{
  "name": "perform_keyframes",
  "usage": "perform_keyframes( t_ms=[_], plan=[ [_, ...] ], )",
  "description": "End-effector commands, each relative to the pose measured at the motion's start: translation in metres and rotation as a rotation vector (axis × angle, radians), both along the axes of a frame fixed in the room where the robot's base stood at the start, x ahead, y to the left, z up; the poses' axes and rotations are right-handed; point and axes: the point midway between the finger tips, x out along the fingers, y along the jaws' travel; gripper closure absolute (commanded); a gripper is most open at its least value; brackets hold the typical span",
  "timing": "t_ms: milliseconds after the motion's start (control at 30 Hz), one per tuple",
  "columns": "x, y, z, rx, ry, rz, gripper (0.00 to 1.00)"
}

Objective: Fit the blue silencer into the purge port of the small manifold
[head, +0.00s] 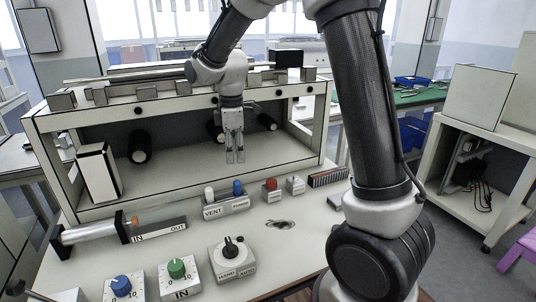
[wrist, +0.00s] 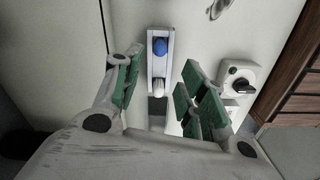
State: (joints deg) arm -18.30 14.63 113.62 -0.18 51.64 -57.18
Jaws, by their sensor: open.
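A blue rounded piece (head: 238,187), which looks like the blue silencer, stands upright on a small light block labelled VENT (head: 226,209). A white rounded piece (head: 209,193) stands beside it on the left. The wrist view shows the blue piece (wrist: 160,47) and the white piece (wrist: 158,88) in a row on the block. My gripper (head: 235,160) points down above and behind the block, apart from it. Its green-padded fingers (wrist: 162,68) are open and empty, with the block between them in the wrist view. I cannot tell which opening is the purge port.
A red-topped block (head: 271,190) and a small grey block (head: 295,185) stand right of the VENT block. A shelf frame (head: 180,107) rises behind and over the bench.

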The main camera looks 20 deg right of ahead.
Motion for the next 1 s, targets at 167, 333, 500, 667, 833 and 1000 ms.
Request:
perform_keyframes(
  t_ms=[167, 333, 500, 667, 833, 1000],
  plan=[
    [-0.011, -0.012, 0.017, 0.008, -0.022, -0.068, 0.59],
    [-0.058, -0.055, 0.066, 0.042, -0.095, -0.332, 0.59],
    [-0.13, -0.099, 0.104, 0.098, -0.18, -0.673, 0.59],
    [-0.197, -0.129, 0.116, 0.163, -0.249, -0.977, 0.59],
    [-0.245, -0.144, 0.113, 0.223, -0.297, -1.204, 0.59],
    [-0.264, -0.149, 0.109, 0.25, -0.316, -1.299, 0.59]
  ],
)
